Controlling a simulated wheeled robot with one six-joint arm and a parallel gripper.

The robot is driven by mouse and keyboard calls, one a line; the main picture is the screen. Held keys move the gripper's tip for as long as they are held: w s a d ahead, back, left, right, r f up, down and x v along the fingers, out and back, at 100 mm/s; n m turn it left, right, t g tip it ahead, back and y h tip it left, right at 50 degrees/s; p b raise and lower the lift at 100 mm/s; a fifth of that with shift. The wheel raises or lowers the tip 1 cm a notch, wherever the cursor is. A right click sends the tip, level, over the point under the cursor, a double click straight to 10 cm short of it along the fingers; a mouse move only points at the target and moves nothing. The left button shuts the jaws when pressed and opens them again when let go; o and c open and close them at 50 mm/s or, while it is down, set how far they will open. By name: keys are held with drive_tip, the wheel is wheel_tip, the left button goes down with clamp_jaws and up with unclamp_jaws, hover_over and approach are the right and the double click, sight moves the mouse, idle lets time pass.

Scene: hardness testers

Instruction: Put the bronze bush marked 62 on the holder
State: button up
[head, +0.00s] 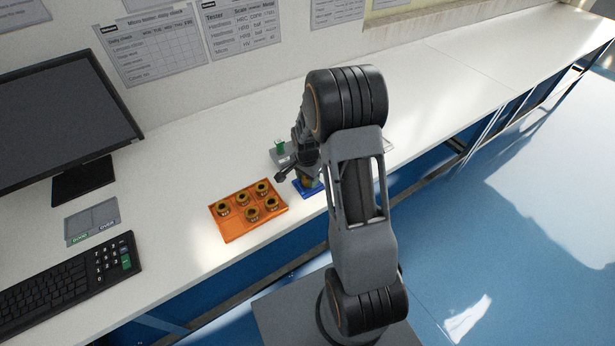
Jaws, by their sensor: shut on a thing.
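My gripper (304,174) hangs over the bench just right of the orange tray, mostly hidden behind my own arm. It is shut on a bronze bush (307,183), of which only a small golden part shows below the fingers. The bush is right above a blue block (313,192), which looks like the holder. I cannot tell whether the bush touches it. Several similar bronze bushes (223,209) stand upright in the orange tray (236,231). The number 62 cannot be read on any bush from here.
A grey device (279,159) with a green part stands behind my gripper. A monitor (60,110), a grey pad (92,221) and a keyboard (70,278) occupy the left. The white bench (440,90) is clear at the far right. Its front edge runs beneath my arm.

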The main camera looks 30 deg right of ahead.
drive_tip(key=shift+f, duration=0.15)
drive_tip(key=shift+f+b, duration=0.15)
drive_tip(key=shift+b, duration=0.15)
drive_tip(key=o, duration=1.4)
drive_tip(key=shift+c, duration=0.2)
wheel_tip(320, 180, up, 14)
drive_tip(key=shift+a, duration=0.25)
drive_tip(key=shift+f, duration=0.1)
